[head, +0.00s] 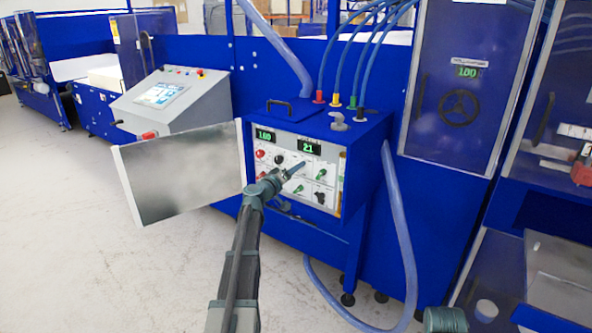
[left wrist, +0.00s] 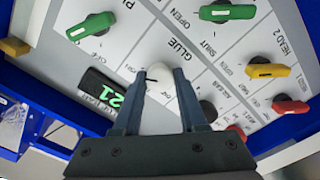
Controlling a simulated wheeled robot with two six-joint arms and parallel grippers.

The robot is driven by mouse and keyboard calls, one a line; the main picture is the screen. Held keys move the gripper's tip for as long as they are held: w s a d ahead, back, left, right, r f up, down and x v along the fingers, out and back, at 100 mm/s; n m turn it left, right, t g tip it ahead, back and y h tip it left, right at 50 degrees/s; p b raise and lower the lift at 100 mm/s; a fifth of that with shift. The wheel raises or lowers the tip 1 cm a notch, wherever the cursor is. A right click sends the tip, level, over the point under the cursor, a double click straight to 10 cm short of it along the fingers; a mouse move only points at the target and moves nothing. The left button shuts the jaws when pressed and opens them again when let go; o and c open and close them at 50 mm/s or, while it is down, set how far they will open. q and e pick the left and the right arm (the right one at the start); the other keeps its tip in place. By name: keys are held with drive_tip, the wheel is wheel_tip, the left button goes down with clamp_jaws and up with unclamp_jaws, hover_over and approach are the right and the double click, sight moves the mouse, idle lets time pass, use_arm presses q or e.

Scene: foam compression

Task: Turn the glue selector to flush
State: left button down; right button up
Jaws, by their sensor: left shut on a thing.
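The control panel (head: 332,165) is a pale face on a blue cabinet, with green, red and black knobs and two green displays. My left gripper (head: 297,168) reaches its middle from the front. In the left wrist view, the pale glue selector (left wrist: 159,73) sits beside the printed word GLUE, between the fingertips of my left gripper (left wrist: 161,80). The fingers are closed on its sides. A small dark mark shows on the knob's left side. The fingers hide part of its surrounding lettering, so the setting cannot be read.
The cabinet door (head: 190,172) stands open to the left of the panel. Green knobs (left wrist: 91,26), a yellow knob (left wrist: 268,71) and a red knob (left wrist: 290,106) are near the selector. A blue hose (head: 402,235) hangs right of the cabinet (head: 370,165). Floor at left is clear.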

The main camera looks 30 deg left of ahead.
use_arm(q)
drive_tip(key=shift+c, duration=2.3)
unclamp_jaws()
drive_tip(key=shift+s, duration=0.1)
drive_tip(key=s+a, duration=0.1)
drive_tip(key=s, duration=1.2)
drive_tip(key=shift+s, duration=0.3)
